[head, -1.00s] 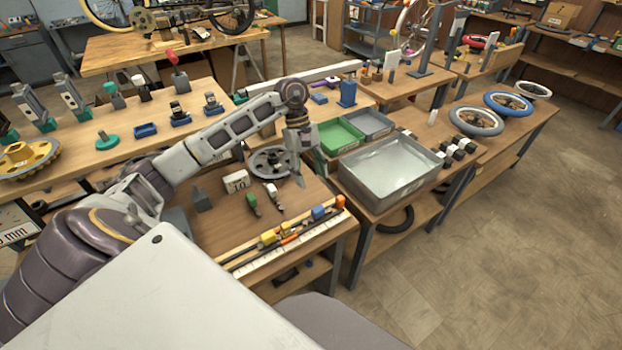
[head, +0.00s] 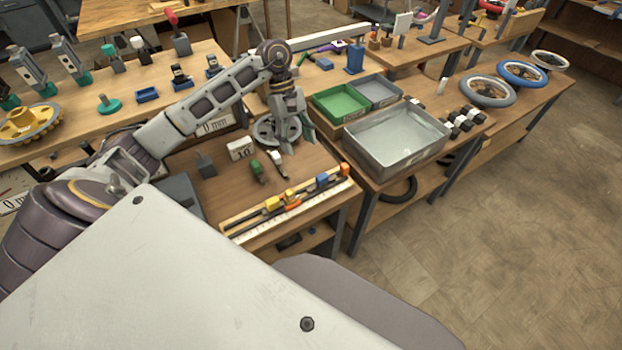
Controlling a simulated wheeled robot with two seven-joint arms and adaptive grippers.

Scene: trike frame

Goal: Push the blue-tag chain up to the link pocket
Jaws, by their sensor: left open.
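A blue tag (head: 322,181) sits toward the right end of a pale ruler-marked board (head: 232,226) on the workbench. Yellow and orange pieces sit along the same board to its left. A thin dark strip, possibly a chain, runs along it, but its links are too small to make out. I cannot tell which part is the link pocket. My left gripper (head: 294,140) is open and empty, fingers pointing down, behind the board and apart from the blue tag. It partly covers a grey chainring (head: 265,132). My right gripper is out of view.
A green-handled tool (head: 257,170), a white-handled tool (head: 276,160) and a white number block (head: 240,148) stand behind the board. A grey metal tray (head: 396,160) and a green bin (head: 340,104) are to the right. The bench's front edge lies close to the board.

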